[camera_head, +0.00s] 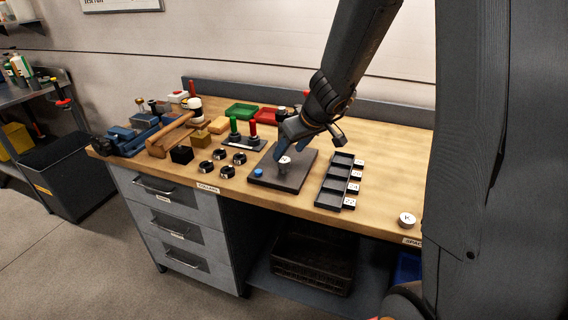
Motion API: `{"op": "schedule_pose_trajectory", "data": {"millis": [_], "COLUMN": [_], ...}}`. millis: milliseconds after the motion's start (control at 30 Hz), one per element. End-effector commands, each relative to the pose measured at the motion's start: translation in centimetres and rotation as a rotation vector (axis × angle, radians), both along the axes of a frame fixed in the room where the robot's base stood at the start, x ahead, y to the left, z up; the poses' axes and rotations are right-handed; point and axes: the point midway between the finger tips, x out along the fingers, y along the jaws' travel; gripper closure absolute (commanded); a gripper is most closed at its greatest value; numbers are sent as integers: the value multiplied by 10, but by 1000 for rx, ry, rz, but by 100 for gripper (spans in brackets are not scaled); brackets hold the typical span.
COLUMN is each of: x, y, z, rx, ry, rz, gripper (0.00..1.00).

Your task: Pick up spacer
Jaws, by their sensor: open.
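A short round piece with a white top marked K (407,219) stands alone near the front edge at the right of the bench, just above a partly hidden label that begins "SPAC" (413,241). Another white-topped round piece (285,160) stands on a dark square plate (291,184) near the bench middle. My gripper (281,151) is open and points down at this piece, its fingers close around or just above it. I cannot tell whether they touch it. A small blue round part (258,173) is on the same plate, left of my gripper.
A dark slotted tray (334,190) with white-labelled tiles lies right of the plate. Several dark round collars (227,172) lie to its left. Red and green handles (252,130) stand behind. The bench (375,200) is clear between the tray and the K piece.

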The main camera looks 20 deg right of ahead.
Motion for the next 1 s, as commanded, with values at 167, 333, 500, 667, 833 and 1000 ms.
{"op": "schedule_pose_trajectory", "data": {"millis": [167,333,500,667,833,1000], "x": [8,18,23,23,23,23], "y": [2,5,7,7,7,6], "z": [-19,-36,-42,-42,-42,-42], "rx": [2,1,0,0,0,0], "ry": [5,3,1,1,1,1], "rz": [0,1,0,0,0,0], "gripper": [47,47,47,47,69,96]}}
